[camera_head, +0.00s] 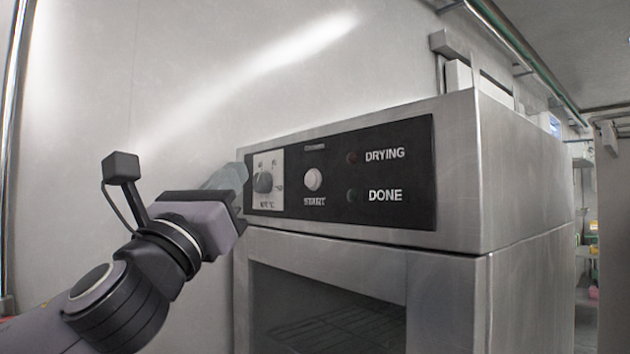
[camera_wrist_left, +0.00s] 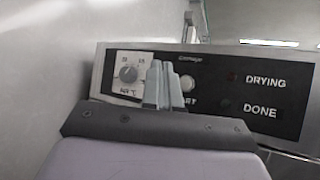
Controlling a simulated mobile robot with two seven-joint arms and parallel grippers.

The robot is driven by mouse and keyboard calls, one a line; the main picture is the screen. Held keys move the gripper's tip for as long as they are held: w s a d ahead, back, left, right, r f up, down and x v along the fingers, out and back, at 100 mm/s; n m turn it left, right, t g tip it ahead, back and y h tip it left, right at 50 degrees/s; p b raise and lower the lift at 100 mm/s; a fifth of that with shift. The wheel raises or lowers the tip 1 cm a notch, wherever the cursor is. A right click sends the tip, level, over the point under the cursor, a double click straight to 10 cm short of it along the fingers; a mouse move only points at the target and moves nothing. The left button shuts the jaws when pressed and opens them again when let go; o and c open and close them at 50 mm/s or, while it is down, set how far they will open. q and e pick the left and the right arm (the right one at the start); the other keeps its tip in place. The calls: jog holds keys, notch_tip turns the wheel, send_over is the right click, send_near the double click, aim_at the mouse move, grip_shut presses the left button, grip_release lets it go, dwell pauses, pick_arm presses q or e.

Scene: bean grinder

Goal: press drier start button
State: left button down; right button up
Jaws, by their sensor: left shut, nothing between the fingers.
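The drier (camera_head: 375,245) is a steel box with a black control panel (camera_head: 400,173) on its upper front. The round white start button (camera_head: 313,179) sits on the panel above its START label. It also shows in the left wrist view (camera_wrist_left: 188,84), just right of my fingertips. My left gripper (camera_head: 232,178) is shut and empty at the panel's left end, near the temperature knob (camera_head: 263,182). In the left wrist view its fingers (camera_wrist_left: 162,84) partly cover the START label. I cannot tell how far the fingertips are from the panel. My right gripper is not in view.
The DRYING lamp (camera_head: 352,158) and DONE lamp (camera_head: 352,195) are right of the button and look dark. Below the panel is a glass door (camera_head: 325,310) with a wire rack behind it. A bare grey wall (camera_head: 130,75) stands behind and left.

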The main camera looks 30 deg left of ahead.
aim_at(310, 180)
pick_arm(q)
jog(key=w+d, duration=0.3)
jog(key=w, duration=0.5)
jog(key=shift+d+p, duration=0.2)
jog(key=shift+p, duration=0.15)
jog(key=shift+w, duration=0.2)
dwell(1.9)
jog(key=shift+w+d, duration=0.15)
jog(key=shift+w, duration=0.15)
jog(key=shift+w+d+p, duration=0.2)
jog(key=shift+w+p, duration=0.1)
jog(key=shift+w, duration=0.1)
dwell(0.7)
jog(key=shift+s, duration=0.1)
jog(key=shift+s+a+f, duration=0.1)
jog(key=shift+s+a, duration=0.25)
jog(key=shift+s, duration=0.35)
